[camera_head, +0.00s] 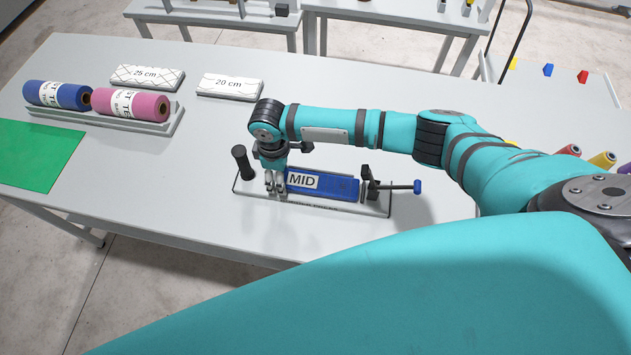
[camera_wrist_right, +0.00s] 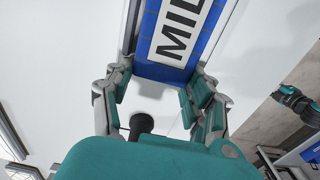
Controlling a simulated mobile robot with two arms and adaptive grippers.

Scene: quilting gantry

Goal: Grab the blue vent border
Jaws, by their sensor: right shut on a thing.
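The blue vent border (camera_head: 340,184) is a long blue bar with a white MID label. It lies in a grey fixture (camera_head: 310,206) on the table. In the right wrist view the border (camera_wrist_right: 172,72) runs up from between the fingertips. My right gripper (camera_head: 275,186) points down at the border's left end. It is shut on that end, with a finger on each side (camera_wrist_right: 160,88). The fingers hide part of this end in the head view. My left gripper does not show clearly in either view.
The fixture has a black upright knob (camera_head: 241,162) at left and a blue-tipped clamp handle (camera_head: 417,187) at right. Blue (camera_head: 58,95) and pink (camera_head: 132,104) rolls, two white length blocks (camera_head: 145,77) (camera_head: 230,86) and a green mat (camera_head: 38,153) lie farther left. The table's front strip is clear.

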